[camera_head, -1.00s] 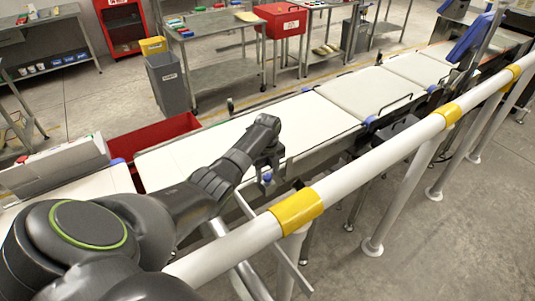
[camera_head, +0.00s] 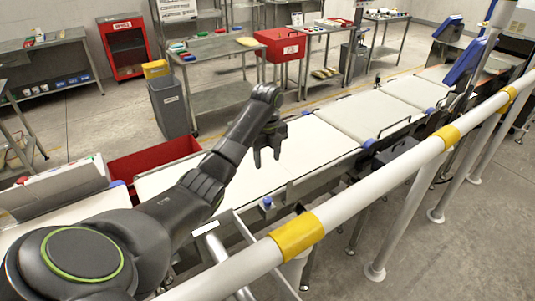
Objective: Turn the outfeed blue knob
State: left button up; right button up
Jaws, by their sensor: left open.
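A small blue knob (camera_head: 267,202) sits on the near side of the white conveyor belt (camera_head: 310,150), just behind the white rail. My left gripper (camera_head: 266,163) is above and apart from this knob in the picture, fingers pointing down, open and empty. No label tells which is the outfeed one. The knob's turn angle is too small to read. My right gripper is not in view.
A white guard rail (camera_head: 375,177) with yellow bands runs along the belt's near side, close to the knob. A red bin (camera_head: 150,160) stands behind the belt at left. A grey bin (camera_head: 172,110) and work tables are farther back. The belt is clear.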

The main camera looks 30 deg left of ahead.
aim_at(267, 199)
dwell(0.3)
pick_arm(q)
notch_tip(267, 199, down, 16)
jog(key=n+p, duration=0.1)
jog(key=n, duration=2.7)
jog(key=shift+a+r+n+h, duration=0.1)
jog(key=shift+n+h, duration=0.2)
jog(key=shift+n, duration=0.1)
jog(key=shift+f, duration=0.9)
jog(key=shift+c, duration=0.2)
jog(key=c, duration=0.9)
